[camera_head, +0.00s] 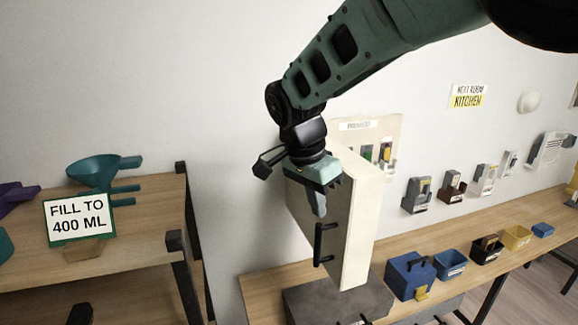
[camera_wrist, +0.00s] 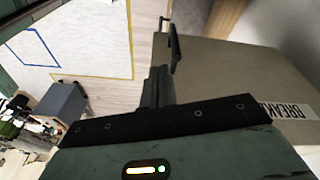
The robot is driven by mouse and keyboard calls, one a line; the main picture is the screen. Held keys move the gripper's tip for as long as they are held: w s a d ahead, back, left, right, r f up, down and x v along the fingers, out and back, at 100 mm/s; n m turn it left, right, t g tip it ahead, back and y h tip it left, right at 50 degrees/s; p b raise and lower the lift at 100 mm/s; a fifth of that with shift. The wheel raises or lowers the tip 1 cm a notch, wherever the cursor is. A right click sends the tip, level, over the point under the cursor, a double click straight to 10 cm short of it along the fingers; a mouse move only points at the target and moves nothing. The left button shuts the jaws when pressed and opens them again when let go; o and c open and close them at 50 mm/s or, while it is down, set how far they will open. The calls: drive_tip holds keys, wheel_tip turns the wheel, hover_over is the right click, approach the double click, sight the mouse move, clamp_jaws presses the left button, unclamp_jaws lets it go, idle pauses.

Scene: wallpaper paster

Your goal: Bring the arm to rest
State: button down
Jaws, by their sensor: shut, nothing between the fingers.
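My gripper (camera_head: 319,208) hangs from the arm with its fingers pointing down, shut and empty. In the head view it overlaps the upper part of a cream door (camera_head: 358,225) with a black handle (camera_head: 319,245); I cannot tell whether they touch. In the wrist view the shut fingers (camera_wrist: 155,88) appear beside the door's face (camera_wrist: 215,75), which bears a label beginning "BREAK" (camera_wrist: 290,110). The handle (camera_wrist: 173,45) shows beyond the fingers. The door stands out from a wall panel (camera_head: 390,135) with coloured parts, partly hidden behind it.
A wooden shelf (camera_head: 140,250) at the left holds a teal funnel (camera_head: 95,170) and a "FILL TO 400 ML" sign (camera_head: 79,216). A bench (camera_head: 262,285) at the right carries a blue box (camera_head: 408,275) and several small bins. A grey block (camera_head: 335,303) lies below the door.

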drive_tip(key=s+d+f+n+y+b, duration=0.1)
drive_tip(key=s+d+f+n+b, duration=0.2)
drive_tip(key=s+f+n+b, duration=0.5)
drive_tip(key=s+d+f+n+y+b, duration=0.2)
drive_tip(key=s+f+n+b, duration=0.5)
drive_tip(key=s, duration=1.2)
wheel_tip(320, 180, down, 7)
drive_tip(key=d+n, duration=0.1)
drive_tip(key=n, duration=0.2)
drive_tip(key=shift+d+r+n+g+b, duration=0.2)
drive_tip(key=shift+d+n+g+b, duration=0.1)
drive_tip(key=shift+d+g+b, duration=0.1)
drive_tip(key=shift+d, duration=0.1)
